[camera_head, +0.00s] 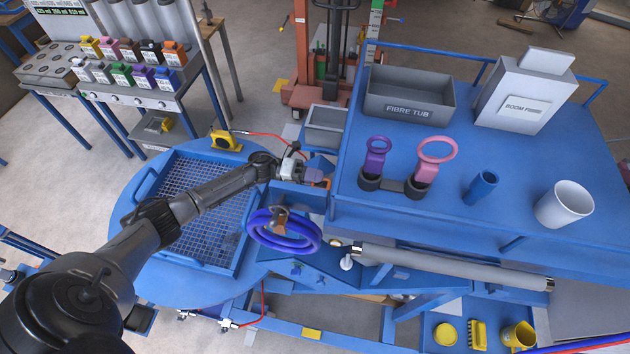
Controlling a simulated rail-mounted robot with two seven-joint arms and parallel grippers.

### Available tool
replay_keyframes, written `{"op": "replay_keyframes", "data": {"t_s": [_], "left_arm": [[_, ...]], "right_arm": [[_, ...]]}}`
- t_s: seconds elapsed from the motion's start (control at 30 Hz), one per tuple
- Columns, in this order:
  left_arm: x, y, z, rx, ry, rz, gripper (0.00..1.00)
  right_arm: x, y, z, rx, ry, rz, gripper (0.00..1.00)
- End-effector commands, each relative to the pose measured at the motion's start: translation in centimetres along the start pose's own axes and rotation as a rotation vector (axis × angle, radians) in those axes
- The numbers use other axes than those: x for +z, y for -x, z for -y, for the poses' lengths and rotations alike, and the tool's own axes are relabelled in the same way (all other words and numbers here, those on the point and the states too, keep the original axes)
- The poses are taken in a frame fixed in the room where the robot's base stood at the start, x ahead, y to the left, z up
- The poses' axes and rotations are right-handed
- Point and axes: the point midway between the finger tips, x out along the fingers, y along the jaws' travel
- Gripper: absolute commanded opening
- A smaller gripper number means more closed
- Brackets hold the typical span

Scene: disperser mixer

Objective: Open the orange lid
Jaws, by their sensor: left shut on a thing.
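A thin orange part (327,184), which looks like part of the orange lid, shows right at the tips of my left gripper (318,177). The rest of the lid is hidden or too small to make out. My left arm reaches in from the lower left across the blue round platform, and its gripper is shut on the orange part. The grip itself is small and partly covered by the gripper. My right gripper does not show in this view.
A blue ring-shaped handwheel (284,246) sits just below my left gripper. A blue mesh grate (200,205) lies under my arm. The blue bench at right bears a grey fibre tub (410,97), purple (376,160) and pink (432,160) ring-handled tools, and a white cup (565,204).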

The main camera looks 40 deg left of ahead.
Motion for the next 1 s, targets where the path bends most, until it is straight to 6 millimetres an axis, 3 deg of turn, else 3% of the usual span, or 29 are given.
{"op": "replay_keyframes", "data": {"t_s": [0.4,0.87,0.9,1.0], "left_arm": [[0.27,0.11,-1.11,0.006,0.144,0.002,0.0],[0.27,0.1,-1.11,0.005,0.155,0.002,0.0],[0.26,0.1,-1.11,0.005,0.155,0.001,0.2],[0.28,0.09,-1.05,0.004,0.154,0.001,0.29]], "right_arm": [[0.35,-1.1,0.06,0.0,-0.001,0.0,0.0],[0.3,-1.1,0.31,-0.007,-0.009,-0.001,0.0],[0.3,-1.1,0.31,-0.007,-0.009,-0.001,0.0],[0.29,-1.1,0.3,-0.007,-0.009,-0.001,0.0]]}}
